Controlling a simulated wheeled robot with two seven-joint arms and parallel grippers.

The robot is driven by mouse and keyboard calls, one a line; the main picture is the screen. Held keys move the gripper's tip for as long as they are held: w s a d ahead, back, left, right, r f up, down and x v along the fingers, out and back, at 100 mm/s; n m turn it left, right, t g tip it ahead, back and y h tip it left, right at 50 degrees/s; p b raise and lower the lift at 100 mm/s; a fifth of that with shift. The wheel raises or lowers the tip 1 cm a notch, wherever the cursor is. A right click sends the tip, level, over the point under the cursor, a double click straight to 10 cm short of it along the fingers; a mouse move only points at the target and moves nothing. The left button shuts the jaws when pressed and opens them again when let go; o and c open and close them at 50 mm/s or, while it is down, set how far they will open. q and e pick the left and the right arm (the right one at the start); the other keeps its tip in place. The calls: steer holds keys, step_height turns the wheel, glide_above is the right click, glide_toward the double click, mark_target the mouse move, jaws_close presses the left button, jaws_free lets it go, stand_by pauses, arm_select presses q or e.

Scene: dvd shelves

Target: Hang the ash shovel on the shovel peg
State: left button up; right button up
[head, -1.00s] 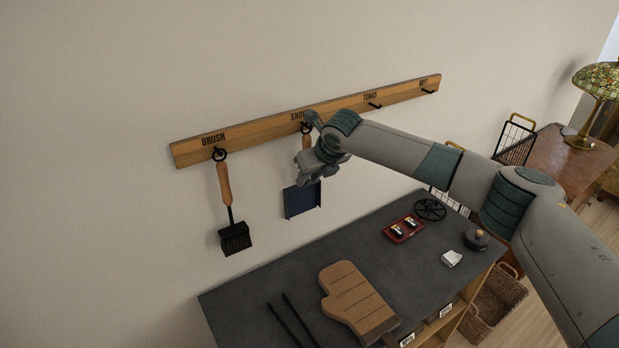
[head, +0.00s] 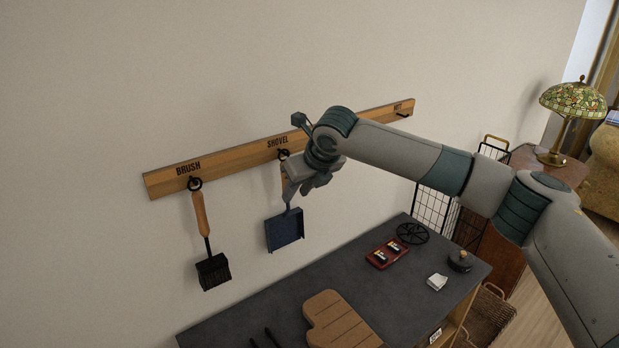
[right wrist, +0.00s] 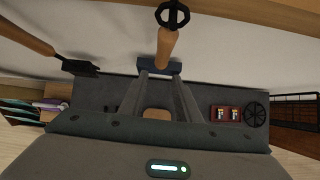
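The ash shovel hangs at the SHOVEL label, with its blue pan (head: 285,231) below the rail. Its ring (head: 283,155) appears to be around the shovel peg; the right wrist view also shows the ring (right wrist: 172,15) and wooden handle (right wrist: 166,46). My right gripper (head: 304,190) is beside the handle and hides part of it in the head view. In the right wrist view its two fingers (right wrist: 162,80) are spread, with the handle beyond their tips and not clamped. My left gripper is not in view.
A brush (head: 202,215) hangs on the rail (head: 230,160) to the left. My right arm hides the TONGS part. Below, a dark tabletop (head: 345,275) holds a wooden mitt-shaped board (head: 340,322), a red tray (head: 387,252) and a black round trivet (head: 412,233).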

steer(key=b+v, duration=0.2)
steer(key=v, duration=0.7)
steer(key=shift+s, duration=0.1)
